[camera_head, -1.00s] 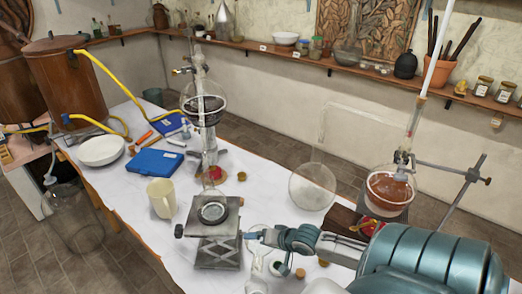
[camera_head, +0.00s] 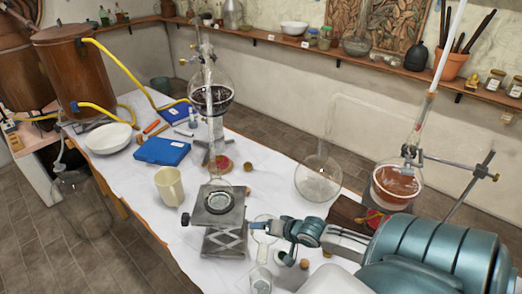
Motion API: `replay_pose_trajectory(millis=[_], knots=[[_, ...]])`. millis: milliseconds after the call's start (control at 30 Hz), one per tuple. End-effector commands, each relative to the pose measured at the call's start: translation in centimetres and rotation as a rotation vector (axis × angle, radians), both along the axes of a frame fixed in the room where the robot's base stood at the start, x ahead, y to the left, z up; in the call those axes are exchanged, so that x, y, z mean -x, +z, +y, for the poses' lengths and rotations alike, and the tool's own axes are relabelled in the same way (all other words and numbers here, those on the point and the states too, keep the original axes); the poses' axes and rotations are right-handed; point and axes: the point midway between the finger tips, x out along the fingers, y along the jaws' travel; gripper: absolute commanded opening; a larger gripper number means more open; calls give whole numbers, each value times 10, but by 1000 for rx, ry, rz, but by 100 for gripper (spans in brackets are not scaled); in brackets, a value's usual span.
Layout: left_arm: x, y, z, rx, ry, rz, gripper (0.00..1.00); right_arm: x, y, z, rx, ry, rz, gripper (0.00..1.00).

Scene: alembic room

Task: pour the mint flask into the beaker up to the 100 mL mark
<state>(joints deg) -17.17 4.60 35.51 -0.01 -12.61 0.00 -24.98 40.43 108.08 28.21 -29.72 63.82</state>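My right gripper (camera_head: 260,226) reaches in from the right at the front of the table, beside a lab jack. A small clear glass vessel (camera_head: 263,246) is at its fingertips. I cannot tell whether the fingers are closed on it or only beside it. Another clear glass vessel (camera_head: 260,281), perhaps the beaker, stands just below it near the bottom edge. I see no clear mint colour in either, and graduation marks are too small to read. Which one is the mint flask is not certain. My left gripper is out of view.
A lab jack (camera_head: 222,240) with a dark ring on top stands left of the gripper. Glass flasks on stands, including a reddish one (camera_head: 397,183), stand behind.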

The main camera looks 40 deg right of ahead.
Motion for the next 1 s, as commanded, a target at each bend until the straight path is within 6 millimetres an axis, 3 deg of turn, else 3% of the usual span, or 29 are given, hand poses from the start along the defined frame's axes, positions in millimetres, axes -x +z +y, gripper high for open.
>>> replay_pose_trajectory(millis=[1000], knots=[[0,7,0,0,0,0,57,1,4,1,21,1,-19,61]])
